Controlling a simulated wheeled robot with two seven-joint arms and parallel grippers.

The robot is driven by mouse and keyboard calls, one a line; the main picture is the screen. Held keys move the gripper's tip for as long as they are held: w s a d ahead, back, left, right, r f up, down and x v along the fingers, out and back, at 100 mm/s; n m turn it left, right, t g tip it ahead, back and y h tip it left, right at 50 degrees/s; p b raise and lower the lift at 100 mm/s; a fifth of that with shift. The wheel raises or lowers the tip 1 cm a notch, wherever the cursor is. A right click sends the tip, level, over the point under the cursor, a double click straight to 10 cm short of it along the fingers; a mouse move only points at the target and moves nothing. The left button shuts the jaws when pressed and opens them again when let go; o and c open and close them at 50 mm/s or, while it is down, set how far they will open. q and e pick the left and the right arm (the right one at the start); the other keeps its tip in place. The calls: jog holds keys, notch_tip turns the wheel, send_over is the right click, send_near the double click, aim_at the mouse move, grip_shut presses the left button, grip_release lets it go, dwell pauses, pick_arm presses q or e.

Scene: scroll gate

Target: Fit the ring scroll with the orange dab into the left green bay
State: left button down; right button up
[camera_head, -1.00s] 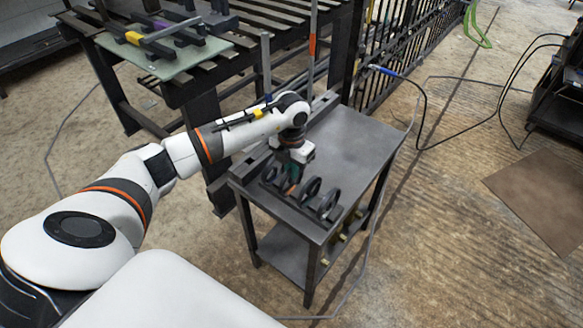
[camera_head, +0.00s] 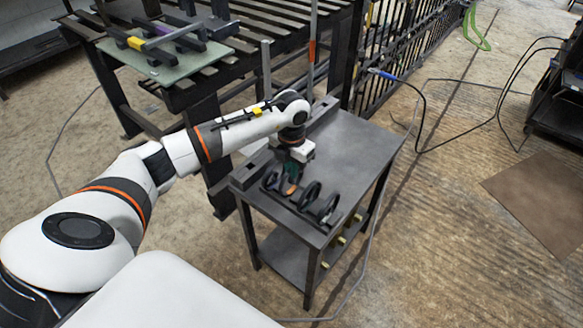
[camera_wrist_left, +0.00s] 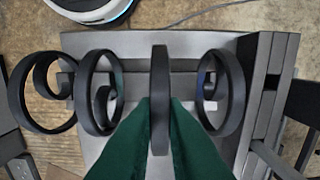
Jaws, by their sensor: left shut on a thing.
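My left gripper (camera_head: 292,180) reaches down over the small dark table, its green fingers shut on a dark ring scroll (camera_wrist_left: 160,75). An orange patch shows at the fingers in the head view; the wrist view shows no orange on the ring. The ring stands edge-on between the fingertips (camera_wrist_left: 160,115). Other dark ring scrolls stand apart on both sides: one (camera_wrist_left: 242,95) to the right, others (camera_wrist_left: 118,95) to the left. I cannot tell whether the held ring is clear of its rack. I cannot make out the left green bay. My right gripper is not in view.
The small table (camera_head: 355,150) has clear top behind and right of the rings. A black barred gate (camera_head: 400,50) stands behind it. A slatted bench at the upper left carries a pale green plate (camera_head: 180,68) with dark bars. A blue-tipped cable lies on the floor.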

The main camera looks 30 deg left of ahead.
pick_arm(q)
jog(key=shift+r, duration=0.45)
jog(key=shift+r+p, duration=3.35)
jog(key=shift+r, duration=1.1)
